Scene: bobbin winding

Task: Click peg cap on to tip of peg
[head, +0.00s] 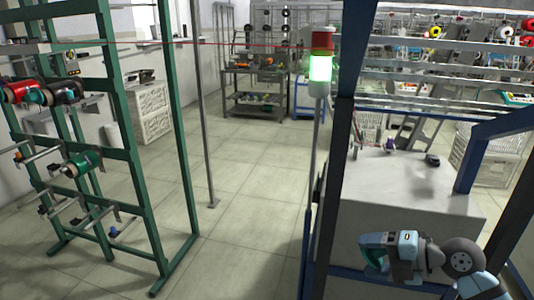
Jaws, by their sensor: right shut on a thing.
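A green rack (115,110) stands at the left, with several pegs sticking out of it. A peg (128,222) low on the rack has a small blue piece (113,232) near it; I cannot tell whether this is a peg cap. A green and copper bobbin (82,163) sits on a peg higher up. My right gripper (370,251) is at the lower right, in front of the white table and far from the rack. My left gripper is out of view.
Red and dark bobbins (20,91) hang at the far left. A white table (405,200) on a blue frame holds small items. A signal lamp (320,68) glows green on a post.

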